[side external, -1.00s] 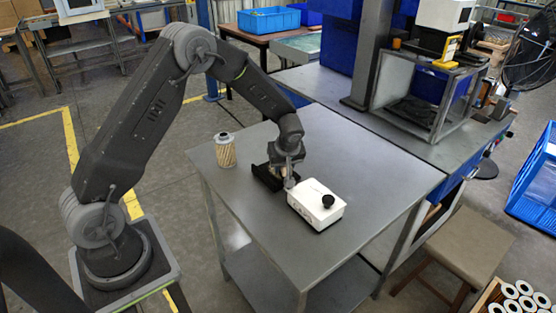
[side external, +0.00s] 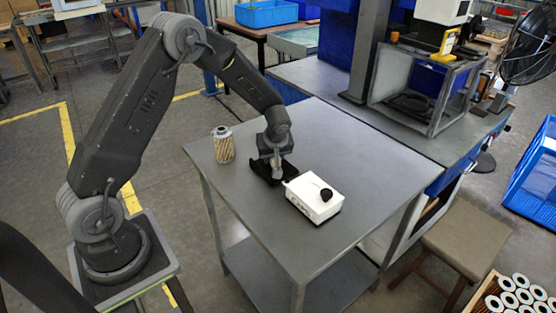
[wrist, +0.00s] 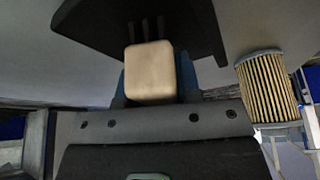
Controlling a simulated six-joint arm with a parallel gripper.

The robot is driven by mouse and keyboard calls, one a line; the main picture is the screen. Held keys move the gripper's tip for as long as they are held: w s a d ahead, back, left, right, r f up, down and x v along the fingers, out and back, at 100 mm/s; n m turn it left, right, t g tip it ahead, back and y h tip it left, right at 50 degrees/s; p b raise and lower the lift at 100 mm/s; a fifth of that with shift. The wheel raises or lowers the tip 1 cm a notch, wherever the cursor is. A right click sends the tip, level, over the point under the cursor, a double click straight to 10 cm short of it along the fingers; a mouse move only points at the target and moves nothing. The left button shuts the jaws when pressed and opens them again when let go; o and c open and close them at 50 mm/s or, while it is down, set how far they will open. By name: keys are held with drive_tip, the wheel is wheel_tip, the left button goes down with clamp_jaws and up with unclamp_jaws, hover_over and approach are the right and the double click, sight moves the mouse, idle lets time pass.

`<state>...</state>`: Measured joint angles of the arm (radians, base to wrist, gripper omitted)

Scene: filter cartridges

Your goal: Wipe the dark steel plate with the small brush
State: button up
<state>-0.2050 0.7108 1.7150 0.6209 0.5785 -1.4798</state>
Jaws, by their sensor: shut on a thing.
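The dark steel plate (side external: 261,173) lies on the grey table, left of the white box. In the wrist view a dark slotted piece that looks like the plate (wrist: 95,22) fills the top. My gripper (side external: 275,170) is down over the plate, pointing downward. In the wrist view its blue fingers are shut on a pale tan block, which I take to be the small brush (wrist: 150,72). The block overlaps the plate's near edge in that view. The bristles are hidden, and I cannot tell whether they touch the plate.
A pleated filter cartridge (side external: 223,145) stands on the table (side external: 345,150) left of the plate; it also shows in the wrist view (wrist: 267,85). A white box (side external: 312,200) with a black knob sits close on the right. The table's back right is clear.

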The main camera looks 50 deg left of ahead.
drive_tip(key=shift+a, duration=2)
drive_tip(key=shift+d, duration=4.7)
wheel_tip(320, 180, up, 8)
drive_tip(key=shift+a+r, duration=0.15)
